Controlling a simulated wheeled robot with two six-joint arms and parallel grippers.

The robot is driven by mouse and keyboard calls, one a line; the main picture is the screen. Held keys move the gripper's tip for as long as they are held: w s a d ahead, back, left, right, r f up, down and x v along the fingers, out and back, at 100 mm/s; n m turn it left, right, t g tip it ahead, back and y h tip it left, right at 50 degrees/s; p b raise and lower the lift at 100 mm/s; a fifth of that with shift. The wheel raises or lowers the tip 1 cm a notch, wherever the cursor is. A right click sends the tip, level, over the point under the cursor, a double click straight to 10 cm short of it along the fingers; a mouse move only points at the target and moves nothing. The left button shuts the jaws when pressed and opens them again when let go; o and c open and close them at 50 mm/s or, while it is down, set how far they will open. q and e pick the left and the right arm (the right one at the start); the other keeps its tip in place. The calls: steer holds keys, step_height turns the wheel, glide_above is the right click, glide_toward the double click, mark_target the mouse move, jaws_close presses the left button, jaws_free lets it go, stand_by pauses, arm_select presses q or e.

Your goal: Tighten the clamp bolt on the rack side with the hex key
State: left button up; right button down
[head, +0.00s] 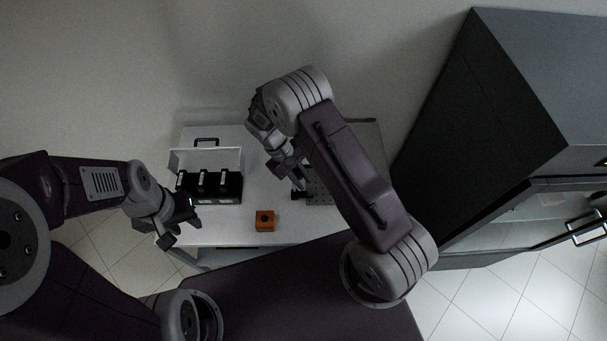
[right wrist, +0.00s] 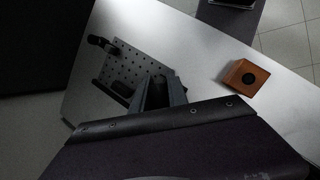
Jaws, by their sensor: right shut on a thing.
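My right gripper (head: 290,172) is over the dark perforated plate on the table. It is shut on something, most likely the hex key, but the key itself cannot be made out. In the right wrist view its fingers (right wrist: 160,93) stand in front of the near edge of the plate (right wrist: 143,68). The plate also shows in the head view (head: 318,192), partly behind my right arm. A small black fitting (right wrist: 97,42) sits at the plate's far corner. The clamp bolt cannot be picked out. My left gripper (head: 180,222) is open and empty at the table's left edge.
An orange block (head: 265,220) with a dark round hole stands near the table's front edge. A tall dark cabinet (head: 480,120) stands at the right. White table surface is clear around the block.

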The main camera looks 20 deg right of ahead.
steer(key=shift+s+m, duration=0.1)
steer(key=shift+m, duration=0.4)
steer(key=shift+r+p, duration=0.4)
steer(key=shift+w+r+n+p, duration=0.2)
steer(key=shift+n+p, duration=0.1)
steer(key=shift+n, duration=0.6)
steer(key=shift+d+f+b, duration=0.1)
steer(key=shift+f+b, duration=0.25)
steer(key=shift+f, duration=0.2)
steer(key=shift+w, duration=0.1)
